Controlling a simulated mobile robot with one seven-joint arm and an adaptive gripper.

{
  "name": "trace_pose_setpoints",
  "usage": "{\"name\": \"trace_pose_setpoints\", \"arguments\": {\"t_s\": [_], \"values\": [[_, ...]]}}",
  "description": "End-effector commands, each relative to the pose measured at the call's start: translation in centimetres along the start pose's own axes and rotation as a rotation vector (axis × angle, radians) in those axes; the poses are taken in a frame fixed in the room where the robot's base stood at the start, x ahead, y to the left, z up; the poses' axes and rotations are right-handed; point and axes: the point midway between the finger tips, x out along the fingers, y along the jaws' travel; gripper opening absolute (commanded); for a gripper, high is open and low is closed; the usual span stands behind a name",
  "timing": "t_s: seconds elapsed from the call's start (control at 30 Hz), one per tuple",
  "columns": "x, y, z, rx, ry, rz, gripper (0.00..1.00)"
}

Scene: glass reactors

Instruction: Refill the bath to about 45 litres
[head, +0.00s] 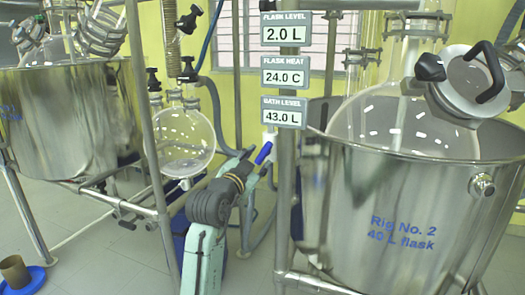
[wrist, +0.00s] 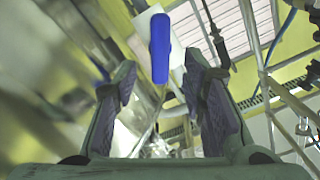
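The steel bath (head: 400,215) labelled "Rig No. 2, 40 L flask" stands at the right of the head view, with a large glass flask (head: 385,125) inside it. The bath level display (head: 284,113) reads 43.0 L. A blue handle (head: 263,153) sits left of the bath, by the rig post. My gripper (head: 243,167) is just left of and below this handle. In the wrist view the blue handle (wrist: 160,48) shows between and beyond the open fingers (wrist: 160,75), with a gap on both sides. I cannot tell its exact distance.
The displays above read flask level 2.0 L (head: 284,35) and flask heat 24.0 C (head: 284,76). Another steel bath (head: 70,115) and a round glass flask (head: 183,140) stand at the left. Steel rig posts (head: 150,140) flank my arm. A brown cup (head: 15,271) sits at bottom left.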

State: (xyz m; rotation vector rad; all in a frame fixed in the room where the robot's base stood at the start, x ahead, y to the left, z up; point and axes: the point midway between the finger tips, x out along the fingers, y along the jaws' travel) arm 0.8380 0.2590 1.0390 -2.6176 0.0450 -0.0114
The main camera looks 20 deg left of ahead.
Motion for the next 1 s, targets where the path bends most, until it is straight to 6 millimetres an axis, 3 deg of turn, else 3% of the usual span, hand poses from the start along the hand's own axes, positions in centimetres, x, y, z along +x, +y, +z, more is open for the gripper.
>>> {"name": "trace_pose_setpoints", "arguments": {"t_s": [0.1,0.3,0.67,1.0], "values": [[2.2,-0.1,-0.3,0.0,-0.002,0.001,0.38],[4.4,0.0,-0.1,-0.001,-0.001,0.001,0.38],[4.8,0.0,0.0,0.0,0.0,-0.001,0.38],[4.8,0.0,0.0,-0.001,0.0,-0.001,0.16]]}}
